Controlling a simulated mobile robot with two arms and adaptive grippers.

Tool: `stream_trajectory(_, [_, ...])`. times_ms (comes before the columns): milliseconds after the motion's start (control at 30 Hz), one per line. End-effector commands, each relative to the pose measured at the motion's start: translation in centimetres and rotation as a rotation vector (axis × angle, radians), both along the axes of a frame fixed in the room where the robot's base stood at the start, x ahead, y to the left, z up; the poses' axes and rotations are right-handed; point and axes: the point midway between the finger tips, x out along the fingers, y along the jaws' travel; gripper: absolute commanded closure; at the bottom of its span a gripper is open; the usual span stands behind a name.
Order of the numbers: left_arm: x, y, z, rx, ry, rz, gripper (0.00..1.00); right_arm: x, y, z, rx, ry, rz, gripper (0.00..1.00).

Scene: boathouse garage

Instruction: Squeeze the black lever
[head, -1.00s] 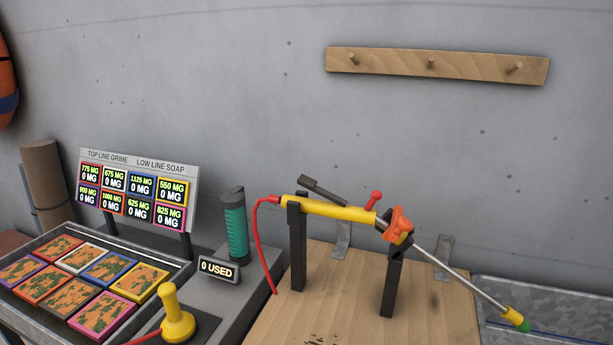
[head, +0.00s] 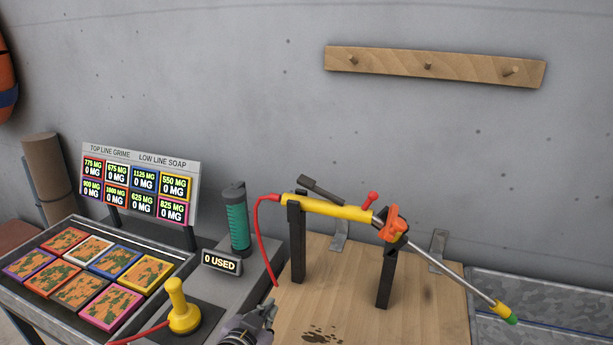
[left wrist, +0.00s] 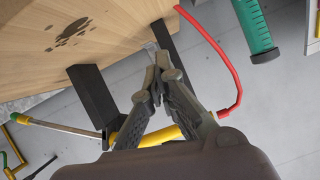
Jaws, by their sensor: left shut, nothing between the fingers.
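The black lever (head: 322,191) juts up at a slant from the rear of a yellow spray wand (head: 330,208). The wand rests across two dark posts on a wooden bench, with a red hose at its left end and an orange part near its silver tube. My left gripper (head: 270,310) is at the bottom edge of the head view, in front of and below the lever, clear of it. In the left wrist view its fingers (left wrist: 158,58) are together and empty, with the yellow wand (left wrist: 163,135) beyond them. My right gripper is not in view.
A yellow joystick (head: 180,308) and a teal-and-dark bottle (head: 237,225) stand left of the bench (head: 345,290). A tray (head: 190,262) of dirty coloured tiles and a readout sign (head: 140,153) lie further left. A peg rail (head: 435,68) is on the wall.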

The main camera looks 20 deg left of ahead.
Motion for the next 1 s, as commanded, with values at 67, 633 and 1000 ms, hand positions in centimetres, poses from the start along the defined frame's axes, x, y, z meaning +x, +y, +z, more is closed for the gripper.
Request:
stream_trajectory(67, [3.6, -0.2, 6.1, 0.022, -0.208, -0.031, 1.00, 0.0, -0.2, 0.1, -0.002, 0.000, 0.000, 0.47])
stream_trajectory(633, [8.0, -2.6, 22.9, 0.095, -0.776, -0.191, 1.00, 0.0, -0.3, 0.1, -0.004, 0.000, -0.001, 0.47])
stream_trajectory(1000, [9.8, -2.8, 23.8, 0.095, -0.776, -0.189, 1.00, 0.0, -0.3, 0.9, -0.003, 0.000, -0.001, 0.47])
